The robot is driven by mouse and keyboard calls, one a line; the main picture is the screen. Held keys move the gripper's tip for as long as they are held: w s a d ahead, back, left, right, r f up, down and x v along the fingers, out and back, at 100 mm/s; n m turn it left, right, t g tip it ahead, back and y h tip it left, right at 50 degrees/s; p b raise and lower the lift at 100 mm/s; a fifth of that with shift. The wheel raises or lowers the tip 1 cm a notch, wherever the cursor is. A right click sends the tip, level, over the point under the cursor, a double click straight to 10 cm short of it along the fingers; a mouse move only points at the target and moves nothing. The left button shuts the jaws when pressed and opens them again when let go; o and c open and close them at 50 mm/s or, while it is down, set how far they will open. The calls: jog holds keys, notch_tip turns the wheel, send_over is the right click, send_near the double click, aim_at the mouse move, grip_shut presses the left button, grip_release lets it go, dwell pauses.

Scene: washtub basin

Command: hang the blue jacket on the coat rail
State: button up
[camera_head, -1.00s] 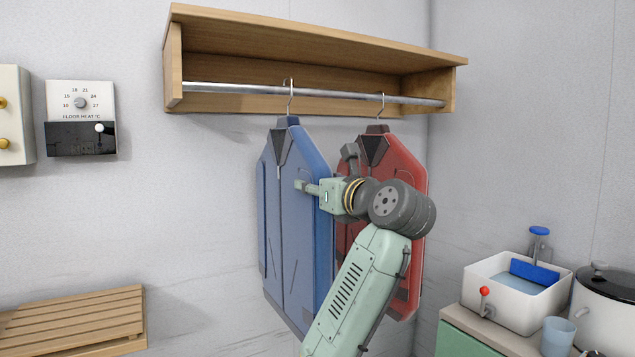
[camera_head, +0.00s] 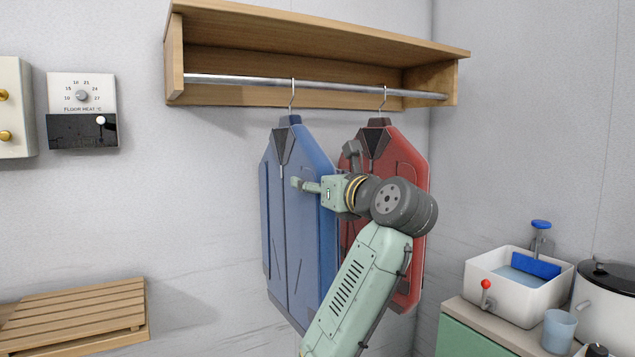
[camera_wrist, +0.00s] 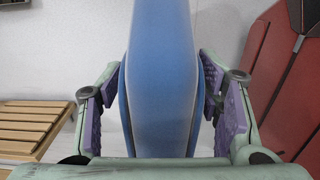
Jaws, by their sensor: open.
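The blue jacket (camera_head: 298,230) hangs from the metal coat rail (camera_head: 240,84) by its hook, left of the red jacket (camera_head: 385,165). My gripper (camera_head: 325,170) is at the blue jacket's right edge, at upper-body height. In the wrist view, the open gripper (camera_wrist: 163,85) has one purple-padded finger on each side of the blue jacket (camera_wrist: 160,75). The jacket's edge stands between the pads; I cannot tell whether they touch it. My arm hides the jacket's lower right part.
The red jacket hangs close on the right, behind my wrist. A wooden shelf (camera_head: 320,35) sits above the rail. A slatted bench (camera_head: 80,312) is at lower left. A counter with a white basin (camera_head: 510,300) and a pot (camera_head: 607,310) is at lower right.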

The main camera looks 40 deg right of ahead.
jog(key=shift+f, duration=0.1)
jog(key=v, duration=1.2)
jog(key=shift+s, duration=0.1)
